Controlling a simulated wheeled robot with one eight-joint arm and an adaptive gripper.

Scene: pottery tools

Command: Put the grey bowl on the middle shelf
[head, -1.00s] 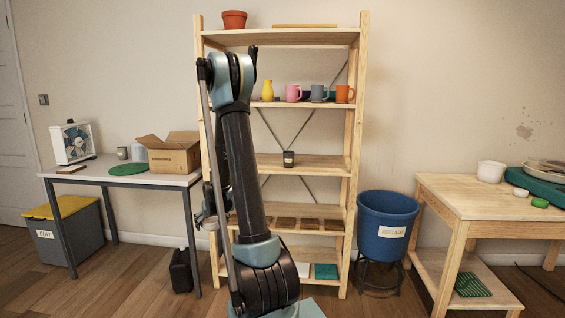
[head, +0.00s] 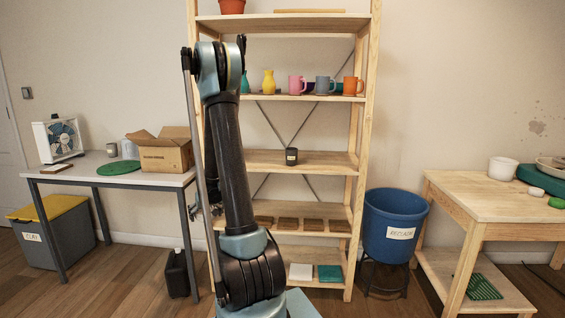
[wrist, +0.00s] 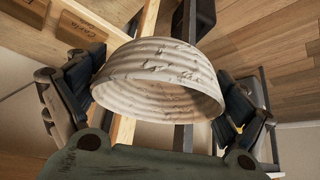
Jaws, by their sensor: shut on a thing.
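A pale greyish, ribbed bowl (wrist: 160,80) is between the fingers of my gripper (wrist: 160,105) in the wrist view, tilted in the picture. The gripper is shut on it, with a finger at each side. In the head view my arm hides the bowl, and only a bit of the gripper shows left of the arm. The middle shelf (head: 325,163) of the wooden rack is in the head view, right of my arm. A small dark labelled cup (head: 291,156) stands on it, with bare board to the right. My arm covers the shelf's left end.
Mugs and vases, including a pink mug (head: 297,85), fill the shelf above. Brown tiles (head: 287,224) lie on the shelf below. A grey table (head: 60,174) with a cardboard box (head: 165,152) is left. A blue bucket (head: 393,222) and wooden table (head: 480,205) stand right.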

